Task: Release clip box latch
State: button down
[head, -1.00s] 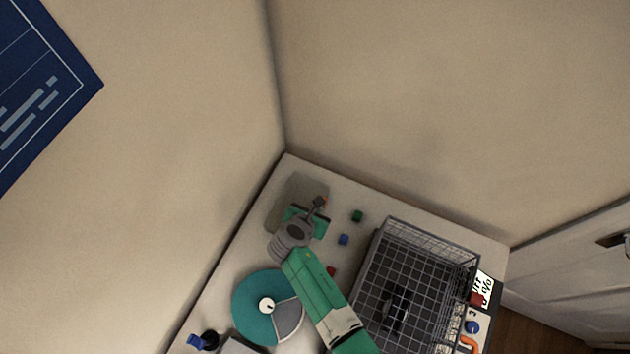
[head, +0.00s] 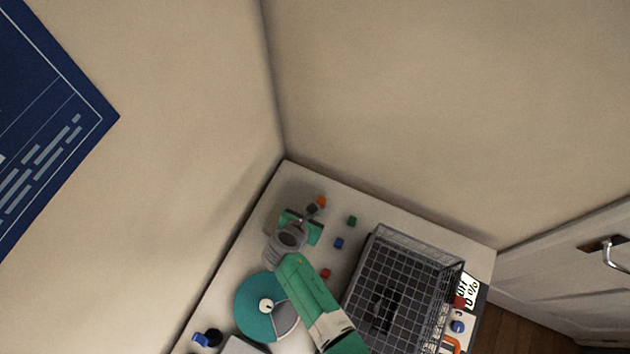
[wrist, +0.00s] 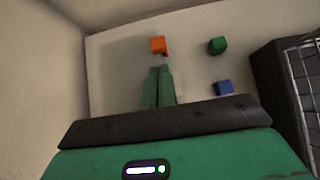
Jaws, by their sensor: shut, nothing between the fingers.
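My gripper (head: 312,208) is at the far left corner of the table in the head view, with its fingers together and nothing between them. In the wrist view the green fingers (wrist: 160,70) point away toward an orange block (wrist: 158,44), just beyond their tips. The orange block also shows beside the fingertips in the head view (head: 321,201). Whether they touch is too small to tell. I cannot pick out a clip box or its latch for certain in either view; the gripper and arm hide part of the table.
A green block (wrist: 217,45) and a blue block (wrist: 224,88) lie right of the fingers. A red block (head: 325,273) lies by my arm. A wire basket (head: 412,240) stands to the right, a teal disc (head: 251,308) to the left. Walls rise close behind the corner.

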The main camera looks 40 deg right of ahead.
jog(key=p+v, duration=0.2)
jog(key=v, duration=0.2)
jog(key=shift+a+r+p, duration=0.1)
jog(key=shift+a+p, duration=0.15)
jog(key=shift+p, duration=0.1)
jog(key=shift+s, duration=0.1)
